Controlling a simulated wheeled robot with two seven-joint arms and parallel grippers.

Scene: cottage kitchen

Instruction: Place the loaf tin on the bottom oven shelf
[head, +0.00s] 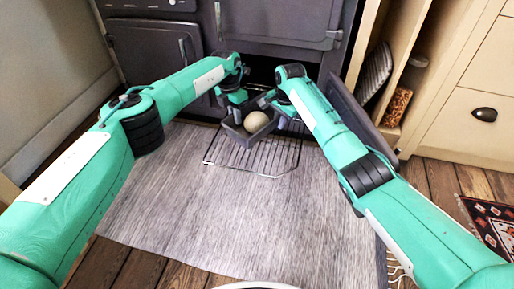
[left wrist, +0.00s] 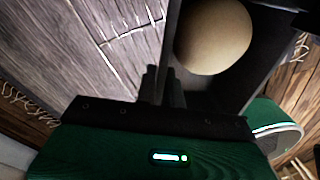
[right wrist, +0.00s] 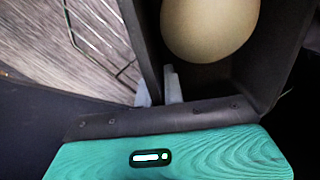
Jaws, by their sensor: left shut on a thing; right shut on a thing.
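The loaf tin (head: 246,139), dark grey with a round pale ball of dough (head: 256,121) in it, is held in front of the low oven opening. It appears above a wire oven shelf (head: 262,165) that sticks out of the opening over the rug; the exact gap cannot be told. My left gripper (head: 231,112) is shut on the tin's left wall, which the left wrist view also shows (left wrist: 174,60). My right gripper (head: 275,106) is shut on its right wall, seen in the right wrist view (right wrist: 150,50). The oven's inside is mostly hidden by my arms.
The oven door (head: 352,112) stands open to the right, close beside my right arm. A grey rug (head: 250,220) covers the floor in front. Cream cabinets with a tray slot (head: 375,72) and drawers (head: 470,125) are at the right.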

